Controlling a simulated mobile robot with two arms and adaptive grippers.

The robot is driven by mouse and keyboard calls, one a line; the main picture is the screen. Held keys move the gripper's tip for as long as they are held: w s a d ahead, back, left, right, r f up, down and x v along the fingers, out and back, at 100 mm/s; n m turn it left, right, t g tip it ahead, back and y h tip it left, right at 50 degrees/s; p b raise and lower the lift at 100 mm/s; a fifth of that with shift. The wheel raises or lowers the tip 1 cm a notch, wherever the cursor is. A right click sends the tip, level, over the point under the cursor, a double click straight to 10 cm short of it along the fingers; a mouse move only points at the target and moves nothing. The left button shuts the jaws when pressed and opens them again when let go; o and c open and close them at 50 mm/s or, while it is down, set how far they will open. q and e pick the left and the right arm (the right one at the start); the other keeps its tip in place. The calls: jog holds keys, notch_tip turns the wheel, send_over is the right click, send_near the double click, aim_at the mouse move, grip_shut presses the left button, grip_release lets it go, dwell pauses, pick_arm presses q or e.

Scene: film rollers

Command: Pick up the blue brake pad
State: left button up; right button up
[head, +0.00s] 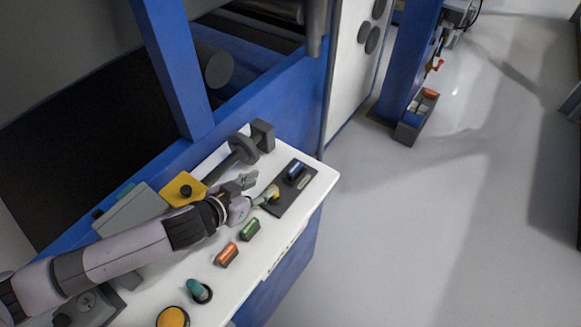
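A small blue piece (295,170), which looks like the blue brake pad, lies on a dark flat tray (287,207) at the far right end of the white table. My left gripper (263,183) is above the table at the tray's left edge, to the left of and nearer than the blue piece. Its fingers are spread, with nothing seen between them. A yellow piece (275,196) on the tray is partly hidden by one finger. My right gripper is not in view.
A green piece (250,230) and an orange-red piece (227,256) lie on the white table (282,240). A grey shaft with a disc (243,149) stands behind the gripper. The floor at right is clear.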

aim_at(294, 168)
pick_arm(q)
jog(key=x, duration=0.4)
jog(key=shift+d+r, duration=0.15)
jog(key=shift+d, duration=0.1)
jog(key=p+x, duration=0.1)
jog(key=x, duration=0.3)
jog(key=shift+w+a, duration=0.15)
jog(key=shift+w+d+f, duration=0.3)
jog(key=shift+w+f, duration=0.05)
jog(key=shift+f, duration=0.05)
jog(key=shift+w+d, duration=0.15)
jog(key=shift+d, duration=0.05)
jog(key=x, duration=0.4)
jog(key=shift+d+p, duration=0.1)
jog(key=shift+p, duration=0.3)
jog(key=shift+w+d+f, duration=0.15)
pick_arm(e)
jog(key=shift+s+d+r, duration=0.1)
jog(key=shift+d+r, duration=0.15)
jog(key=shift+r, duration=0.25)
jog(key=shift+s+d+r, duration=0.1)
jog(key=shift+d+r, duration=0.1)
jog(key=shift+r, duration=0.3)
pick_arm(q)
jog(key=c, duration=0.9)
grip_shut()
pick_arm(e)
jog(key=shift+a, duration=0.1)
